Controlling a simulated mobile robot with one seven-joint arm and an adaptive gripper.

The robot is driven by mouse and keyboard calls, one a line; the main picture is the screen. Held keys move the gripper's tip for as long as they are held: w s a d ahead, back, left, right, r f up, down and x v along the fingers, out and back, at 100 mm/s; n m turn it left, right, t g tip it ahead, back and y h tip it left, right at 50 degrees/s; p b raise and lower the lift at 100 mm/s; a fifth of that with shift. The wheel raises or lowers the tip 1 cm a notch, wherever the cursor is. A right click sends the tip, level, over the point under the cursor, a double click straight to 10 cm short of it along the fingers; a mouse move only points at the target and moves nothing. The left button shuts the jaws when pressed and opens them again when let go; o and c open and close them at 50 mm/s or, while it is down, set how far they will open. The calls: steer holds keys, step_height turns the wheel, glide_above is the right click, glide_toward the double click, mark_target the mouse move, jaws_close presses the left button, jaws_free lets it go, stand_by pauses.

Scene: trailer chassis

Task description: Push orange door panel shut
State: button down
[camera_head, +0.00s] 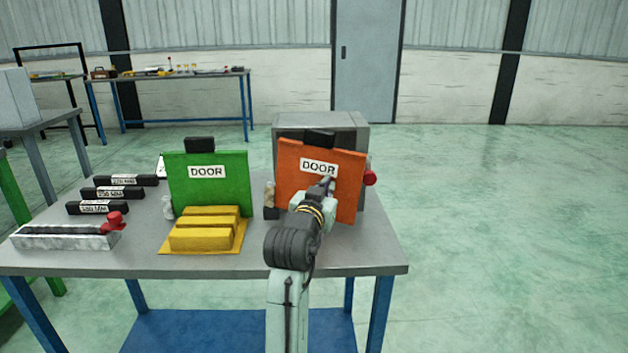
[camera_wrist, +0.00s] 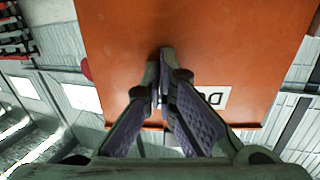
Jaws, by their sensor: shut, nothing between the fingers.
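The orange door panel (camera_head: 290,176), with a white DOOR label (camera_head: 319,168), stands upright on the right part of the table, in front of a grey box (camera_head: 345,120). It looks slightly angled, and I cannot tell how wide any gap to the box is. My gripper (camera_head: 328,184) is shut and empty, with its fingertips at the panel's face near the label. In the wrist view the orange panel (camera_wrist: 215,45) fills the upper middle, and the shut fingertips (camera_wrist: 160,55) lie over it. Contact cannot be told for sure. My arm hides part of the panel's lower edge.
A green door panel (camera_head: 210,188) and yellow stepped blocks (camera_head: 205,230) stand left on the table (camera_head: 370,255). Black labelled bars (camera_head: 112,193) and a grey metal bar with a red knob (camera_head: 66,235) lie further left. A red knob (camera_head: 370,178) sits right of the orange panel.

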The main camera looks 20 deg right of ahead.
steer(key=shift+w, duration=0.1)
steer(key=shift+s+a, duration=0.25)
steer(key=shift+s, duration=0.6)
steer(key=shift+s+a, duration=0.2)
steer(key=shift+s, duration=0.65)
